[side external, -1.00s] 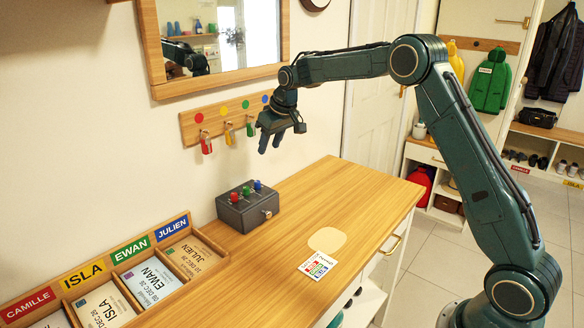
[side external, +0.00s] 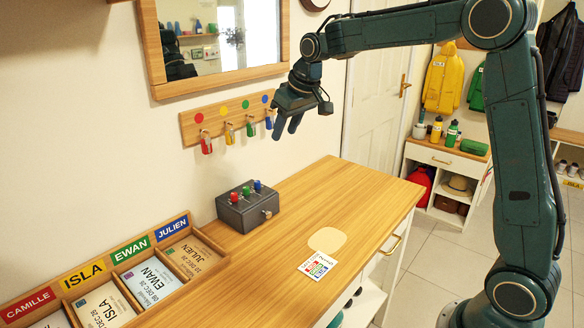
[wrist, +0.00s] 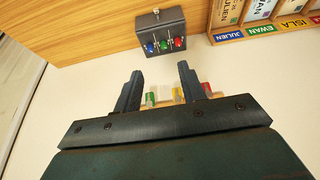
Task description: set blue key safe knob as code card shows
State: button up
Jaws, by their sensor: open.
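The key safe (side external: 247,207) is a dark grey box on the wooden counter, with red, green and blue knobs on its top. The code card (side external: 317,266) lies flat near the counter's front edge, with coloured squares too small to read. My gripper (side external: 286,132) is open and empty, in the air above and right of the safe, in front of the hook rail. Its two fingers (wrist: 160,88) also show in the wrist view, apart.
A wooden rail (side external: 228,117) on the wall holds coloured key tags on hooks. A sorter (side external: 110,275) with named compartments stands at the counter's left. A mirror (side external: 222,45) hangs above.

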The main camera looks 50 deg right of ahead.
jog(key=shift+s+a+r, duration=0.2)
jog(key=shift+s+r, duration=0.1)
jog(key=shift+s, duration=0.25)
jog(key=shift+s+a+r, duration=0.2)
jog(key=shift+s+r, duration=0.05)
jog(key=shift+s, duration=0.3)
jog(key=m, duration=0.1)
send_near(258, 182)
jog(key=v, duration=0.5)
jog(key=shift+w+a+r, duration=0.1)
jog(key=shift+w+a, duration=0.1)
jog(key=shift+a, duration=0.15)
jog(key=shift+d+x, duration=0.15)
jog(key=shift+x, duration=3.3)
jog(key=shift+d+x, duration=0.1)
jog(key=shift+x, duration=3.3)
jog(key=shift+s, duration=0.2)
jog(key=shift+c, duration=0.4)
grip_shut()
